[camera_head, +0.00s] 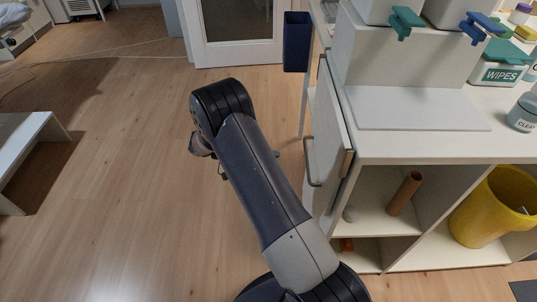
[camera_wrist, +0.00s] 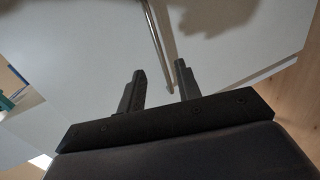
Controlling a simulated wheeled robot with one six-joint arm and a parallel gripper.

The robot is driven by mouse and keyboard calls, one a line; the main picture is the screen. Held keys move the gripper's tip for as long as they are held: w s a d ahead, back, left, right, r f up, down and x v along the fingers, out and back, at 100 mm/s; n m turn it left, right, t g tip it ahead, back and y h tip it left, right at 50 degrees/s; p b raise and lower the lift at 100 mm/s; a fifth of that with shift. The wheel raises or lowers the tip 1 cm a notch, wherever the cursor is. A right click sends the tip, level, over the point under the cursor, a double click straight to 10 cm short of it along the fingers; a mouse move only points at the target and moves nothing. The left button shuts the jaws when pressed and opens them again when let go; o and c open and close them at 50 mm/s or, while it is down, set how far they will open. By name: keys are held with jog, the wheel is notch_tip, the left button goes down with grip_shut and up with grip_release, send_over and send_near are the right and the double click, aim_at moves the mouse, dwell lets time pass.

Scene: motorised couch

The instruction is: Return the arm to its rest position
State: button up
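My arm (camera_head: 262,180) reaches up and to the left over the floor in the head view, bent at its far joint. My gripper (camera_wrist: 160,80) shows in the wrist view with its two dark fingers apart and nothing clamped between them. A metal bar handle (camera_wrist: 157,40) on a pale panel lies beyond the fingers, its near end in line with the gap. I cannot tell how far off it is. In the head view, the gripper is mostly hidden behind the arm.
A white counter unit (camera_head: 440,147) stands at right, with a handled door panel (camera_head: 328,140) on its left side. Its shelves hold a brown tube (camera_head: 404,193) and a yellow bin (camera_head: 487,208). A dark blue bin (camera_head: 297,42) hangs behind. A low white platform (camera_head: 25,140) stands left. Floor between is clear.

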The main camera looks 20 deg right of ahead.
jog(key=x, duration=0.9)
jog(key=shift+d, duration=0.2)
